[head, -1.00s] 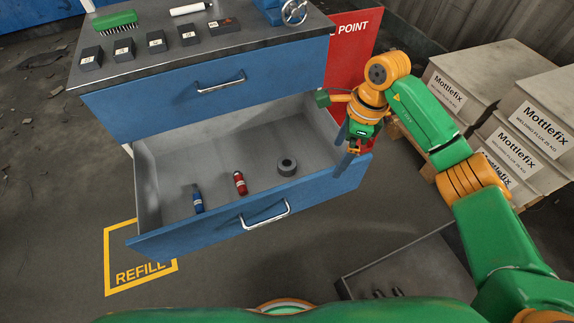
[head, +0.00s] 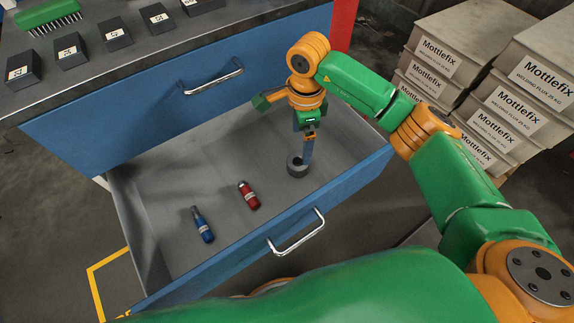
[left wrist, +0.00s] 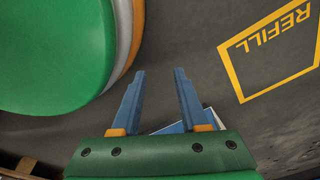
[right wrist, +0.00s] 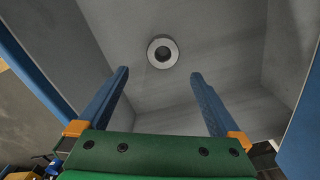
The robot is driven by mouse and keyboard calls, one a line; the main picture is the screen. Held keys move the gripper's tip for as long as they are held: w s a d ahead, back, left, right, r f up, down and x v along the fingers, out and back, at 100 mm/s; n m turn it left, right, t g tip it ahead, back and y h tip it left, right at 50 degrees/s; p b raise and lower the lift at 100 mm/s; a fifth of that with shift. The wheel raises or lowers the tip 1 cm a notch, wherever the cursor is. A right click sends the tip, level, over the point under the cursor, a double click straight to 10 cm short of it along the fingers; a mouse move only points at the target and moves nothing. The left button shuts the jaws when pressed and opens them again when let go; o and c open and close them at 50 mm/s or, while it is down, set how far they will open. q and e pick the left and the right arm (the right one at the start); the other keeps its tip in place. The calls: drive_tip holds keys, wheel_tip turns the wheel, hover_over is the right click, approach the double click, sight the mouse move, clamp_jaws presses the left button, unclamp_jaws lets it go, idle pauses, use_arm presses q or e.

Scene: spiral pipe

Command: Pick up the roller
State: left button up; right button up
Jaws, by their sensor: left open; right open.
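The roller is most likely the dark grey ring (head: 298,172) lying flat in the open drawer, towards its right side. My right gripper (head: 307,160) points down over the drawer, and its fingers overlap the ring's right edge in the head view. In the right wrist view the ring (right wrist: 174,53) shows beyond the fingertips, roughly centred between the open, empty fingers (right wrist: 160,72). My left gripper (left wrist: 159,71) is open and empty above the floor in the left wrist view. It is not seen in the head view.
A red bottle (head: 248,195) and a blue bottle (head: 203,225) lie in the drawer (head: 160,274), left of the ring. The closed upper drawer (head: 130,120) overhangs the back. Stacked Mottlefix boxes (head: 520,100) stand at the right. The drawer floor around the ring is clear.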

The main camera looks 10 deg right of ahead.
sight(298, 161)
wheel_tip(298, 161, down, 4)
drive_tip(key=shift+f+b, duration=0.1)
drive_tip(key=shift+b, duration=1.15)
drive_tip(key=f, duration=0.2)
drive_tip(key=f+b, duration=0.1)
drive_tip(key=f, duration=0.3)
drive_tip(key=shift+w+a+f, duration=0.1)
drive_tip(key=shift+w+f, duration=0.15)
use_arm(q)
drive_tip(key=w+f, duration=0.3)
drive_tip(key=shift+w+d+f, duration=0.15)
drive_tip(key=shift+w+d, duration=0.15)
drive_tip(key=shift+d, duration=0.05)
use_arm(e)
drive_tip(key=shift+c, duration=0.2)
use_arm(q)
drive_tip(key=shift+t, duration=0.3)
use_arm(e)
drive_tip(key=c, duration=1.5)
